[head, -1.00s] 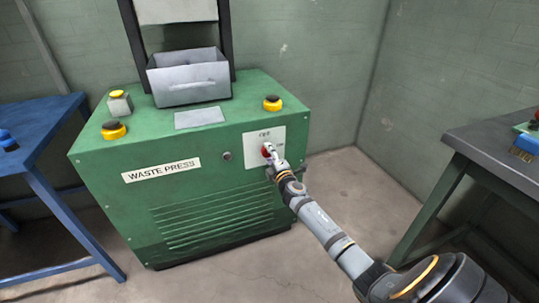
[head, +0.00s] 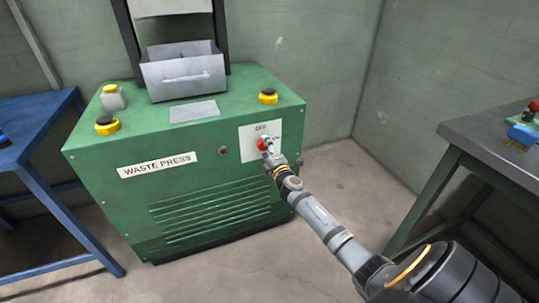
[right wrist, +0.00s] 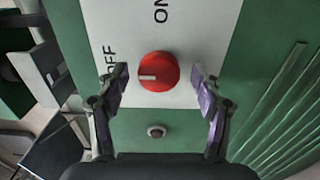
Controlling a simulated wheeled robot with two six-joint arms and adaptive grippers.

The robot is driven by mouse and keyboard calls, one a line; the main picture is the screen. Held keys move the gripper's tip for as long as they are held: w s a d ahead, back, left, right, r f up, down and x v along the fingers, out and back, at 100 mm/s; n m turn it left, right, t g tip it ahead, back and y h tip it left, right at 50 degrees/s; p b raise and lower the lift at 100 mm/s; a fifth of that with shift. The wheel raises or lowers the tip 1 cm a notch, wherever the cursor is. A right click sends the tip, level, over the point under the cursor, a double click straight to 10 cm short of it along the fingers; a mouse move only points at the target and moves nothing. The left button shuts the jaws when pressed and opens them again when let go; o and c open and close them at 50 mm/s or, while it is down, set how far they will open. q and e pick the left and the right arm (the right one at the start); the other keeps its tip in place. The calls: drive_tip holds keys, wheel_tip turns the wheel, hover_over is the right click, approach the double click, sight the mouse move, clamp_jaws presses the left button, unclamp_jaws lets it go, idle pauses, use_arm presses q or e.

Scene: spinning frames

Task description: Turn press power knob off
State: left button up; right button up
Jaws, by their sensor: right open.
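The power knob (head: 262,145) is a red round dial on a white plate (head: 251,133) on the front of the green waste press (head: 110,190). In the right wrist view the knob (right wrist: 158,66) shows face-on, and its white mark points left toward the printed OFF. ON is printed above it in that view. My right gripper (right wrist: 158,74) is open, with one finger on each side of the knob and visible gaps between. In the head view the right gripper (head: 270,152) is right at the plate and partly covers the knob. My left gripper is not in view.
Yellow-based buttons (head: 268,97) and a grey bin (head: 184,75) are on top of the press. A small round fitting (head: 223,151) is left of the plate. A blue table (head: 40,125) stands left, a dark workbench (head: 480,135) right. The floor between press and workbench is clear.

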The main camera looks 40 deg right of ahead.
drive_tip(key=v, duration=1.1)
drive_tip(key=shift+s+a, duration=0.15)
